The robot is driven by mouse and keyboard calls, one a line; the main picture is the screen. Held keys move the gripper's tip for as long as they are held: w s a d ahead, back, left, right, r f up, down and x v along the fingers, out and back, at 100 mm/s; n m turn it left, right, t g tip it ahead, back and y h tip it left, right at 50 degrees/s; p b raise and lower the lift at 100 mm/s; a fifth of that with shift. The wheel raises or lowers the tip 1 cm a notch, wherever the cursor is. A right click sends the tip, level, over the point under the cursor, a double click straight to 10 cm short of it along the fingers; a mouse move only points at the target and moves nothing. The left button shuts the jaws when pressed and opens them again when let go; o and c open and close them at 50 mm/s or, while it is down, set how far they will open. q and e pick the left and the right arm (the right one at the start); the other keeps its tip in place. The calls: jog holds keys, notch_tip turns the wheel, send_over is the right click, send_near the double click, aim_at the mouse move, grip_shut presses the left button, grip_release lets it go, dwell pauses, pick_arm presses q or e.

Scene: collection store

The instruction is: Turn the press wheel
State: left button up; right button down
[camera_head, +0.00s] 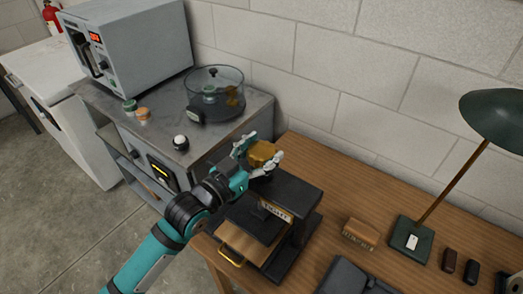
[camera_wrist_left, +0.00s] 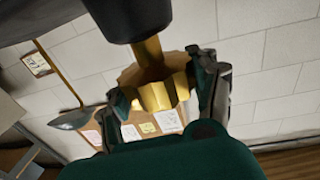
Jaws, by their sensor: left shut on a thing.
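The press (camera_head: 291,192) is a black machine on the wooden table, with a wooden drawer-like base part (camera_head: 248,243) at its front. The dark press top (camera_wrist_left: 132,18) shows at the upper edge. My right gripper is not in view.
A green lamp (camera_head: 490,120), a brush-like block (camera_head: 361,233) and a dark case (camera_head: 350,277) are right of the press. A metal bench (camera_head: 240,107) on the left holds a grey oven (camera_head: 135,45) and a glass vessel (camera_head: 215,92). Some tabletop between press and lamp is bare.

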pick_arm(q)
jog(key=shift+f+m+g+h+b, duration=0.15)
jog(key=shift+m+g+h+b, duration=0.55)
jog(key=shift+g+h, duration=0.1)
jog(key=shift+m+g+h+b, duration=0.3)
